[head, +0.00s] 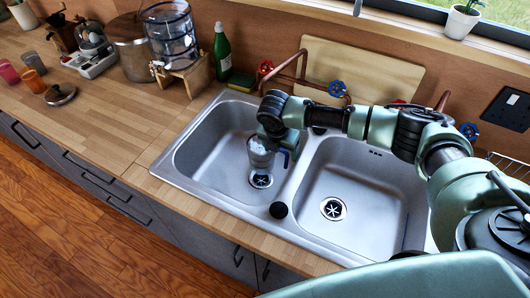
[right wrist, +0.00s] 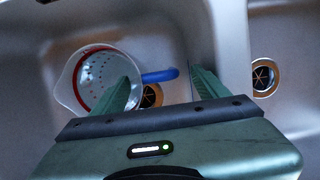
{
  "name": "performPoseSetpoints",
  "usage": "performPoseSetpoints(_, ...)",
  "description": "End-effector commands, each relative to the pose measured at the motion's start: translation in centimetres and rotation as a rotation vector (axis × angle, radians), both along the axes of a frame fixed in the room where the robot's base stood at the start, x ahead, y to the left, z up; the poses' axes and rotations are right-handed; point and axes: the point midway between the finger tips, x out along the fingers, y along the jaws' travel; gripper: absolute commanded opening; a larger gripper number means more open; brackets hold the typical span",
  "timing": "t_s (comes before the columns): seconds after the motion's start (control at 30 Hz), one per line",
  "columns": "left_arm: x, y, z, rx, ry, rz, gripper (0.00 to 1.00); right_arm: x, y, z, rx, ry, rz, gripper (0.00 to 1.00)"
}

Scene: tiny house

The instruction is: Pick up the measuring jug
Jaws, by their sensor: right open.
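The measuring jug (head: 260,160) is in the left sink basin. It is clear with a blue handle on its right side. In the right wrist view I look down into the jug (right wrist: 88,72), which has a reddish ring and marks inside, and its blue handle (right wrist: 160,76) points right. My right gripper (head: 276,148) is right over the jug and hides part of it. Its two fingers are apart, and the handle shows between the fingertips (right wrist: 163,78). The left finger overlaps the jug's edge; I cannot tell whether it touches. My left gripper is not in view.
The double sink (head: 300,190) has a divider right of the jug and an empty right basin (head: 360,190). Copper pipes with red and blue valves (head: 337,88) run behind. A green bottle (head: 222,52) and a water dispenser (head: 172,38) stand behind left. The near-left counter (head: 130,115) is clear.

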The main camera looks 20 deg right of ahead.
Motion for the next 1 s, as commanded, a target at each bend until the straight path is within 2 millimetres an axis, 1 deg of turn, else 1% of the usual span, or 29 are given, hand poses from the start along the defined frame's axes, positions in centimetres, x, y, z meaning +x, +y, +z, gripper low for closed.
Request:
performPoseSetpoints(0.03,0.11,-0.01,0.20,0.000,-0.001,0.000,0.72,0.05,-0.07,-0.58,-0.001,0.001,0.001,0.74)
performPoseSetpoints(0.13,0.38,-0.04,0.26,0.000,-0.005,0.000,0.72,0.18,-0.22,-1.25,-0.001,0.000,0.002,0.74)
performPoseSetpoints(0.37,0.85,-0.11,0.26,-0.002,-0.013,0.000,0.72,0.20,-0.24,-1.40,0.000,-0.001,0.002,0.74)
performPoseSetpoints(0.4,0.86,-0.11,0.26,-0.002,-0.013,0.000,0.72,0.21,-0.23,-1.39,0.000,-0.001,0.002,0.63)
performPoseSetpoints(0.47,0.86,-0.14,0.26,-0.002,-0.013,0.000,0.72,0.21,-0.23,-1.39,0.000,-0.001,0.002,0.47)
performPoseSetpoints(0.5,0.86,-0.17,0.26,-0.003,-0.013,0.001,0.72,0.21,-0.24,-1.38,0.000,-0.001,0.002,0.36)
performPoseSetpoints(0.57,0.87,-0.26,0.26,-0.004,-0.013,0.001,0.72,0.21,-0.24,-1.37,0.000,-0.001,0.002,0.19)
performPoseSetpoints(0.6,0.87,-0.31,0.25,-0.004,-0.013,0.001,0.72,0.21,-0.24,-1.37,0.000,-0.001,0.002,0.08)
performPoseSetpoints(0.63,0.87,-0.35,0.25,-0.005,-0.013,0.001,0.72,0.21,-0.24,-1.37,0.000,-0.001,0.002,0.00)
performPoseSetpoints(1.0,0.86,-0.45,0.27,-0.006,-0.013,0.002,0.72,0.40,-0.20,-1.10,0.002,-0.006,0.002,0.00)
